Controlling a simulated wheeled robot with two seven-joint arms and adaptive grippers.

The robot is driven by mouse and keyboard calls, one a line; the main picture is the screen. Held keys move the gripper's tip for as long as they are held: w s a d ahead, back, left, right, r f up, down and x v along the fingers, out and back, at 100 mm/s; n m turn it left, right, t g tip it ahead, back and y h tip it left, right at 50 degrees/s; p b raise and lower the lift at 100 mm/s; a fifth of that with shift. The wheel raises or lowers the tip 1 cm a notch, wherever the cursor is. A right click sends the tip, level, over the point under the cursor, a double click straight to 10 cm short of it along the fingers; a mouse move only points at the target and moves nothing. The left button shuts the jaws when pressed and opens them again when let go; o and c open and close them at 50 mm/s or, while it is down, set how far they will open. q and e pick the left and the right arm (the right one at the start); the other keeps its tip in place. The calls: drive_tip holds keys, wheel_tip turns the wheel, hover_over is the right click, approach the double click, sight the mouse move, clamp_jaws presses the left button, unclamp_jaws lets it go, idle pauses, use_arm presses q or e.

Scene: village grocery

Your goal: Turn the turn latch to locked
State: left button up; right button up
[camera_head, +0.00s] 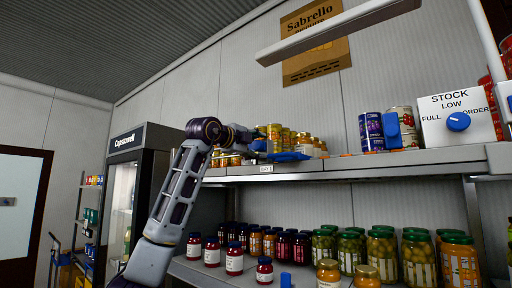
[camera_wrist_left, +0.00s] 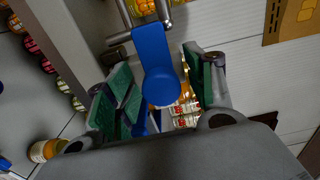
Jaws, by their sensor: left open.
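A blue lever with a rounded end, which looks like the turn latch (camera_wrist_left: 152,50), lies between the fingers of my left gripper (camera_wrist_left: 158,95) in the left wrist view. The fingers have green pads and stand open, one on each side of it; I cannot tell whether either touches it. In the head view my left gripper (camera_head: 262,146) is at the upper shelf's front edge, beside the flat blue latch (camera_head: 290,156). The arm partly hides this area, and no lock marking is readable. My right gripper is out of view.
The upper shelf (camera_head: 350,165) holds jars and cans (camera_head: 371,132). A white stock box (camera_head: 455,108) with a blue knob (camera_head: 458,121) stands to the right. Several jars (camera_head: 383,252) fill the lower shelf. A lamp bar (camera_head: 335,32) hangs above; a dark cooler (camera_head: 138,165) stands left.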

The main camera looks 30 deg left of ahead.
use_arm(q)
drive_tip(key=s+a, duration=0.1)
drive_tip(key=s, duration=1.1)
idle(0.5)
